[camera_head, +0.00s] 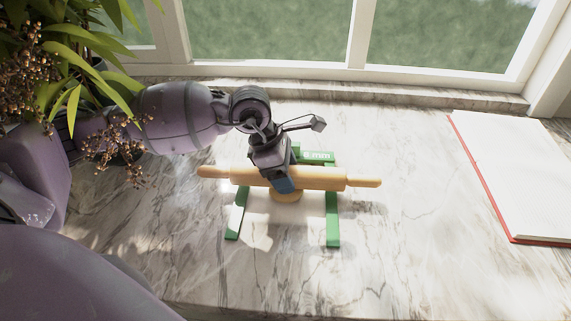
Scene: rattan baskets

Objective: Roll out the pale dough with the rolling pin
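The wooden rolling pin (318,178) lies crosswise in the middle of the counter, over the two green side strips. My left gripper (284,181) comes down from behind onto the middle of the pin. Its near blue fingertip is in front of the pin, and the far finger is hidden. It appears shut on the pin. I cannot tell whether the pin touches the dough. My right gripper is not in view.
A green frame with a left strip (236,216), a right strip (333,220) and a back piece (317,156) surrounds the dough. A white book with red edges (520,175) lies at right. A leafy plant (75,65) is at upper left. The front marble counter (400,270) is clear.

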